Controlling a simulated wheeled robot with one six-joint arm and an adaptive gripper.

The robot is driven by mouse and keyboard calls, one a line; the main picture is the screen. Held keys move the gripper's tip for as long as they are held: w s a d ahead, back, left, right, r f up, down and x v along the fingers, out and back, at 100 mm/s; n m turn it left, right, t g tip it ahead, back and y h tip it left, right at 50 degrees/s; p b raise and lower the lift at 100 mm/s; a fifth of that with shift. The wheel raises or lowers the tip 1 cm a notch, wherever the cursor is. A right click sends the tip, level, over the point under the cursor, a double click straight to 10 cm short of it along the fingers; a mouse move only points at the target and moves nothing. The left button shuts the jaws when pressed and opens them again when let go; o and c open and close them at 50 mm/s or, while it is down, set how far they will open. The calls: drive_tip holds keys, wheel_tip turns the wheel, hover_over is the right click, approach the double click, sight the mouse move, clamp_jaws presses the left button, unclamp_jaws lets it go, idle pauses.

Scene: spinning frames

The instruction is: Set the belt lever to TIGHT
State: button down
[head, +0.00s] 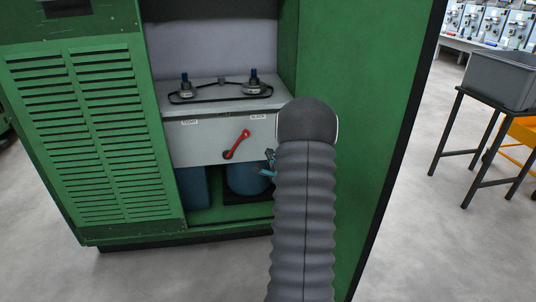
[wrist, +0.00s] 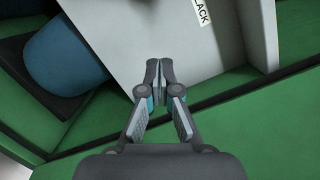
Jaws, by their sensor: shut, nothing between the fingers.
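The red belt lever (head: 237,144) sits on the pale grey panel (head: 200,146) inside the green cabinet. Its handle tilts up and right, towards the SLACK label (head: 258,117). The TIGHT label (head: 189,122) is at the panel's upper left. My gripper (head: 269,155) is to the right of the lever and apart from it, near the panel's lower right, partly hidden by my arm. In the wrist view my gripper (wrist: 159,70) is shut and empty in front of the panel (wrist: 135,35). Part of the SLACK label (wrist: 201,12) shows there; the lever does not.
A belt runs around two pulleys (head: 253,85) on the ledge above the panel. A blue motor (head: 245,178) sits below it. The green side wall (head: 350,130) stands close on the right, and a louvred door (head: 80,120) on the left.

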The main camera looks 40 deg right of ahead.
drive_tip(key=w+r, duration=0.2)
drive_tip(key=w, duration=0.7)
drive_tip(key=shift+p, duration=0.4)
drive_tip(key=shift+r, duration=0.25)
